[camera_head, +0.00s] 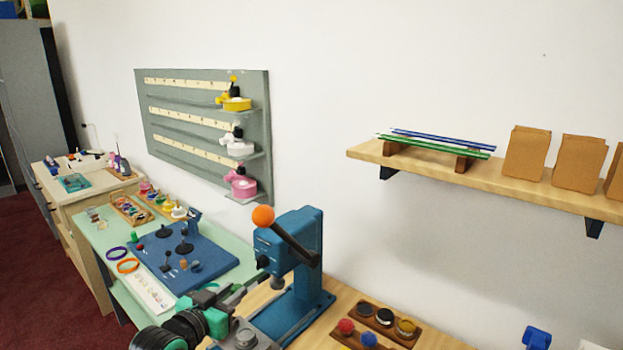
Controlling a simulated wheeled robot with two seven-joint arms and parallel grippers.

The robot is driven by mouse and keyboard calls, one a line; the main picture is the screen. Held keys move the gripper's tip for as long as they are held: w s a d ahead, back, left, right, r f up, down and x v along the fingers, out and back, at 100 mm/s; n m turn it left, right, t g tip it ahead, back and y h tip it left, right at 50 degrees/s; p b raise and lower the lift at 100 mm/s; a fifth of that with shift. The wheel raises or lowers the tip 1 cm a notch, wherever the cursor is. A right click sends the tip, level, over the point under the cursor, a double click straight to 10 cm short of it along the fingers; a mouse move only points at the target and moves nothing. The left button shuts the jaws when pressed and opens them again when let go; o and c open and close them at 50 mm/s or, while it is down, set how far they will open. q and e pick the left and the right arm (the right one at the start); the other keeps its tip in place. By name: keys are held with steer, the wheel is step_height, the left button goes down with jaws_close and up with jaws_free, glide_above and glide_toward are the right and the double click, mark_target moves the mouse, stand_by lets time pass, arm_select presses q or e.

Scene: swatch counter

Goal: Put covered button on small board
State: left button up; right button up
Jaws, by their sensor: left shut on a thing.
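My left gripper (250,287) reaches in from the bottom, its fingers pointing right toward the blue press. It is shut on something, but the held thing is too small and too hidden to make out. I cannot pick out the covered button for certain. Right of the press, low wooden boards (418,334) hold round pieces: a red one (346,326), a blue one (368,339), and dark and gold ones (405,327). I cannot tell which board is the small board. My right gripper is not in view.
The blue press (300,260) with an orange ball handle (263,216) stands close to my left gripper. A blue board (190,257) with dark knobs lies on the green table at left. A wall shelf (480,178) holds rods and brown bags (526,153).

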arm_select(q)
steer(key=s+a+f+n+y, duration=0.1)
steer(key=s+f+n+y, duration=0.1)
steer(key=s+f, duration=0.3)
steer(key=s+a+f+n+t+y, duration=0.1)
steer(key=s+f+y, duration=0.3)
steer(key=s, duration=0.9)
steer(key=shift+a+f+n, duration=0.25)
steer(key=shift+f+n, duration=0.3)
steer(key=shift+n, duration=0.25)
steer(key=shift+w+d, duration=0.1)
steer(key=w+d+r+m+g+h, duration=0.2)
steer(key=d+r+m+h, duration=0.25)
steer(key=d+r, duration=0.2)
steer(key=w+d+r+m+g+h, duration=0.2)
steer(key=w+d+r+m+h, duration=0.15)
steer(key=d+r+h, duration=0.35)
steer(key=w+d+f+m+g+h, duration=0.2)
steer(key=w+d+f+m+g, duration=0.2)
steer(key=f, duration=0.3)
steer(key=shift+d+f+m+g+h, duration=0.3)
steer(key=shift+d+m+g+h, duration=0.1)
steer(key=shift+d, duration=0.25)
steer(key=shift+s+a+m+g+h, duration=0.1)
steer(key=shift+a+m+g+h, duration=0.15)
steer(key=shift+a+m+g, duration=0.35)
